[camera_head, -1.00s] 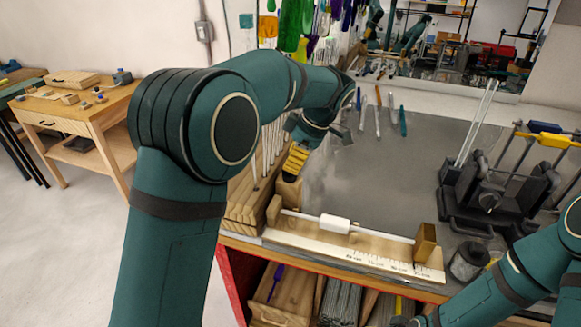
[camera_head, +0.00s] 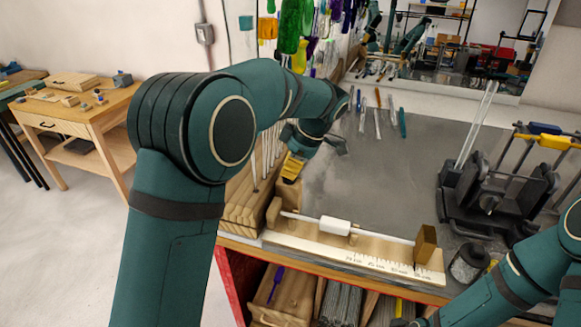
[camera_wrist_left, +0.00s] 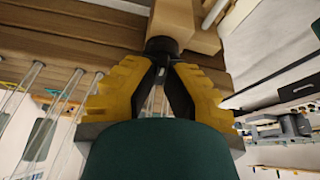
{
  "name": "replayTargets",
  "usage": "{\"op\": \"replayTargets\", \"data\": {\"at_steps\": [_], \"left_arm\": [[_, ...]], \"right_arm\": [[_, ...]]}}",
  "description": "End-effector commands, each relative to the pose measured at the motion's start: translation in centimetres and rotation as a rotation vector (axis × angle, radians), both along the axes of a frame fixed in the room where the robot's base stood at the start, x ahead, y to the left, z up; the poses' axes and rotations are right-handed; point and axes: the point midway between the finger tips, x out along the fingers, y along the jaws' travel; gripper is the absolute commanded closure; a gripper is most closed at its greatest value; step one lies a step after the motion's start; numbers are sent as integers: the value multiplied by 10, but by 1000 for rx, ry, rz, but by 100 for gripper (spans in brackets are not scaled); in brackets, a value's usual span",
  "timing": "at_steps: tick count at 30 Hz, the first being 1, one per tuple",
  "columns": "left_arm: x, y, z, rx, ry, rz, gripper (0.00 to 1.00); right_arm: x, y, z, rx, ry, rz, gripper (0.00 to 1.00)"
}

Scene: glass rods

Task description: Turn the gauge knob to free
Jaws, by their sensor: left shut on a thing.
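The gauge (camera_head: 390,265) is a pale wooden board with a printed scale along the bench's front edge. A glass rod with a white sleeve (camera_head: 335,225) lies along it between wooden end blocks. My left gripper (camera_head: 291,170), with yellow fingers, is at the gauge's left end. In the left wrist view the fingertips (camera_wrist_left: 162,58) are closed on a dark round knob (camera_wrist_left: 162,44) at the end of a wooden block (camera_wrist_left: 172,18). The knob's marking is hidden, so its setting cannot be read. My right arm shows at lower right, with its gripper out of sight.
A wooden rack (camera_head: 240,205) with upright glass rods stands just left of the gauge. A black fixture (camera_head: 495,190) stands at the right, with a dark round pot (camera_head: 468,262) in front. The grey bench top (camera_head: 385,165) between is mostly clear.

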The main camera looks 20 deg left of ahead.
Motion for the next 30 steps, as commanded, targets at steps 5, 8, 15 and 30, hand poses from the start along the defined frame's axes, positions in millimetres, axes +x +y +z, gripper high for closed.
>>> {"op": "replayTargets", "data": {"at_steps": [5, 8, 15, 30], "left_arm": [[-1, 0, -3, -1, 1, -92, 100], [-1, 0, -2, 0, 3, -131, 100], [-1, 0, -2, 1, 5, -135, 100], [0, -2, 3, 0, 1, -135, 59]], "right_arm": [[0, 0, -9, -1, 0, 0, 53], [0, 0, -11, -2, 0, 0, 53], [0, 0, -10, -2, 0, 0, 53], [0, 0, -9, -2, 0, 0, 53]]}}
